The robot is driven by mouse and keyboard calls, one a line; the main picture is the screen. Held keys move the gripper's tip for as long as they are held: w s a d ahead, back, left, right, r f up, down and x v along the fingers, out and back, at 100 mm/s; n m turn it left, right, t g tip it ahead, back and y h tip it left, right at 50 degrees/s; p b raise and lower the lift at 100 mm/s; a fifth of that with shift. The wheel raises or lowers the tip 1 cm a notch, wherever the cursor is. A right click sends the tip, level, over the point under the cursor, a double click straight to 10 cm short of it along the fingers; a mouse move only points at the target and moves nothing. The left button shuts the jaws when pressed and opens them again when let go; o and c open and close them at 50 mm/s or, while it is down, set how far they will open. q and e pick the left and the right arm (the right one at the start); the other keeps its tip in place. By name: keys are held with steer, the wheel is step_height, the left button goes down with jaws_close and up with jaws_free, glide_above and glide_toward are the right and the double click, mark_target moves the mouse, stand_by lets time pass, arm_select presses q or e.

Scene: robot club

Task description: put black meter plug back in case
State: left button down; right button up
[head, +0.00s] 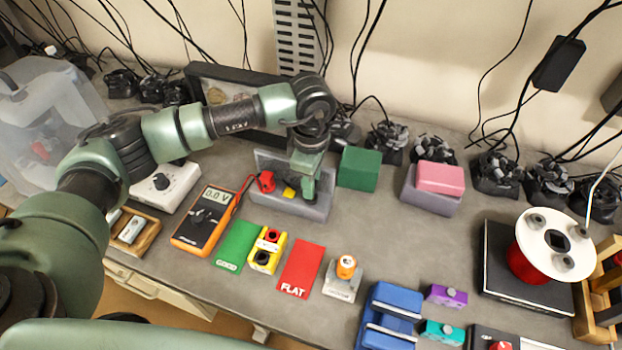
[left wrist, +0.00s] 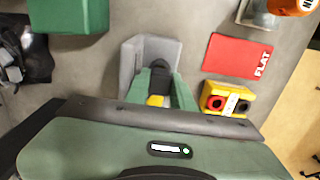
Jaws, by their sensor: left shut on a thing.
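My left gripper (head: 304,197) points down into the right part of the open grey case (head: 320,210), beside the green block. In the left wrist view the fingers (left wrist: 160,80) are shut on a black plug (left wrist: 160,66), low inside the case's walls (left wrist: 129,62). In the head view the fingers hide the plug. A yellow piece (head: 289,192) lies in the case left of the gripper. A red plug (head: 266,181) with a red lead is at the case's left end. The orange meter (head: 204,216) reads 0.0 V. My right gripper is out of view.
A green block (head: 358,168) stands just right of the case. In front lie the green GOOD card (head: 236,243), a yellow holder (head: 267,252) with red and black sockets, and the red FLAT card (head: 301,269). The counter between the case and the purple-grey box (head: 430,195) is partly clear.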

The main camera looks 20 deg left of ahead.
arm_select(q)
steer(key=shift+b, duration=0.4)
stand_by(0.3)
steer(key=shift+f+b, duration=0.15)
steer(key=shift+b, duration=0.25)
stand_by(0.4)
steer(key=shift+b, duration=0.4)
stand_by(0.6)
steer(key=shift+f+b, duration=0.45)
steer(key=shift+b, duration=0.4)
stand_by(0.6)
steer(key=shift+f+b, duration=0.3)
steer(key=shift+b, duration=0.8)
stand_by(0.9)
steer(key=c, duration=1.1)
jaws_free()
steer(key=shift+s, duration=0.1)
steer(key=shift+r, duration=0.1)
